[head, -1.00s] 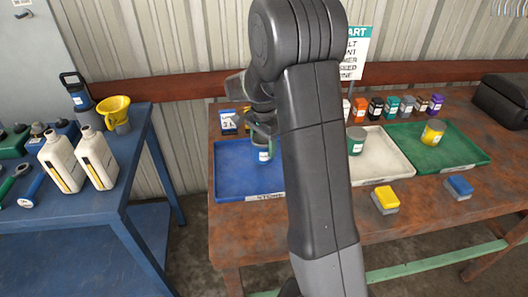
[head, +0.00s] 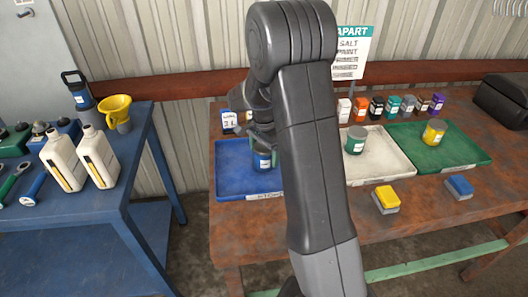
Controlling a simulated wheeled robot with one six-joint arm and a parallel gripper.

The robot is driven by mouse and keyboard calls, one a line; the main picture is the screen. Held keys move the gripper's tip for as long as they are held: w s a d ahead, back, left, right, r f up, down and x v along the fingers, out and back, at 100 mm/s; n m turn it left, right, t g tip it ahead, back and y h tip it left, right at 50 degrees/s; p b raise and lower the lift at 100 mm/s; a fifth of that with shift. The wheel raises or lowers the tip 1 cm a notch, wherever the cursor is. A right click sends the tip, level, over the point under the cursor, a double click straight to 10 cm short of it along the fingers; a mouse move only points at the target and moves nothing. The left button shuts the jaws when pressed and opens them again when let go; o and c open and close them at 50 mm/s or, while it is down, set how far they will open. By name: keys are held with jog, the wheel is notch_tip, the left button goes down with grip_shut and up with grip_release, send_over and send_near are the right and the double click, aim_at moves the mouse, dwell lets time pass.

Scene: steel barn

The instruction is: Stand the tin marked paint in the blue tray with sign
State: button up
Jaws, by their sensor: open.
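A blue tin (head: 263,159) with a pale label stands upright in the blue tray (head: 232,182), near its right side. My gripper (head: 264,142) is open at the top of this tin; whether its fingers touch the tin I cannot tell. My arm hides the tray's right end. A grey-green tin (head: 355,141) stands in the white tray (head: 385,160). A yellow tin (head: 433,133) stands in the green tray (head: 460,155). The tin labels are too small to read. A sign (head: 351,52) headed "APART" stands behind the trays and lists several words, including "SALT" and "PAINT".
Several small coloured containers (head: 391,107) line the back of the rusty table. Yellow (head: 386,199) and blue (head: 459,187) sponge-like blocks lie at the front. A black case (head: 503,100) is at the far right. A blue bench (head: 130,165) with white bottles (head: 98,157) stands left, across a gap.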

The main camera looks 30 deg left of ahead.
notch_tip(320, 180, up, 12)
jog(key=shift+r, duration=0.15)
dwell(0.3)
jog(key=shift+f, duration=4.25)
jog(key=shift+f, duration=0.1)
